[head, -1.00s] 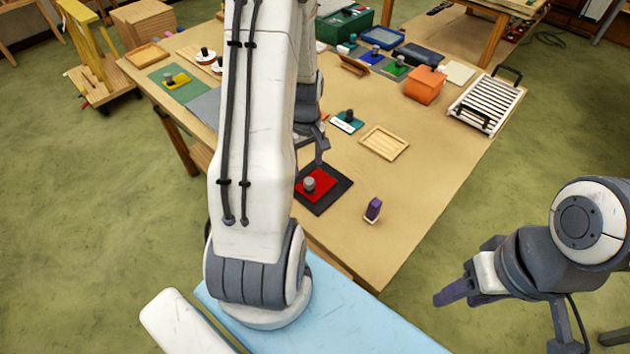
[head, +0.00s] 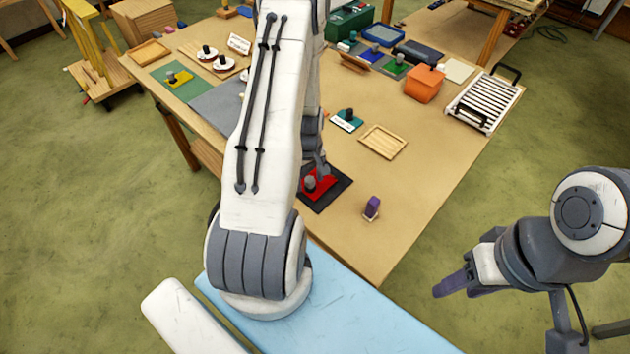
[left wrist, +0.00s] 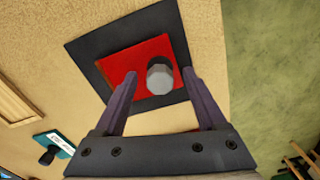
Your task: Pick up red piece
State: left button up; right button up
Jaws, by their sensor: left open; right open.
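The red piece (head: 328,180) is a flat red plate with a grey round knob (head: 310,182) on it. It lies on a dark square mat (head: 340,190) near the table's front edge. In the left wrist view the red piece (left wrist: 126,72) and its knob (left wrist: 160,76) lie just beyond the fingertips. My left gripper (left wrist: 160,84) is open, its two fingers apart, with the knob showing between the tips. In the head view the arm hides part of the mat and gripper. My right gripper (head: 452,284) is open and empty, off the table at the right.
A purple object (head: 372,207) stands right of the mat. A wooden tray (head: 383,141) and a teal piece with a dark knob (head: 347,120) lie behind it. An orange box (head: 425,84) and a slatted rack (head: 485,102) are at the back right.

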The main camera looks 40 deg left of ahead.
aim_at(312, 180)
pick_arm(q)
grip_shut()
jog(key=shift+r, duration=0.1)
jog(key=shift+r+b, duration=0.35)
jog(key=shift+r, duration=0.1)
jog(key=r+b, duration=0.1)
jog(key=d+r, duration=0.1)
jog(key=r, duration=0.1)
jog(key=shift+w+r+b, duration=0.1)
jog(key=shift+r+b, duration=0.1)
jog(key=shift+b, duration=0.2)
jog(key=d+r+b, duration=0.2)
jog(key=d+r, duration=0.4)
jog(key=d, duration=0.4)
jog(key=shift+d+r+b, duration=0.3)
jog(key=shift+d, duration=0.05)
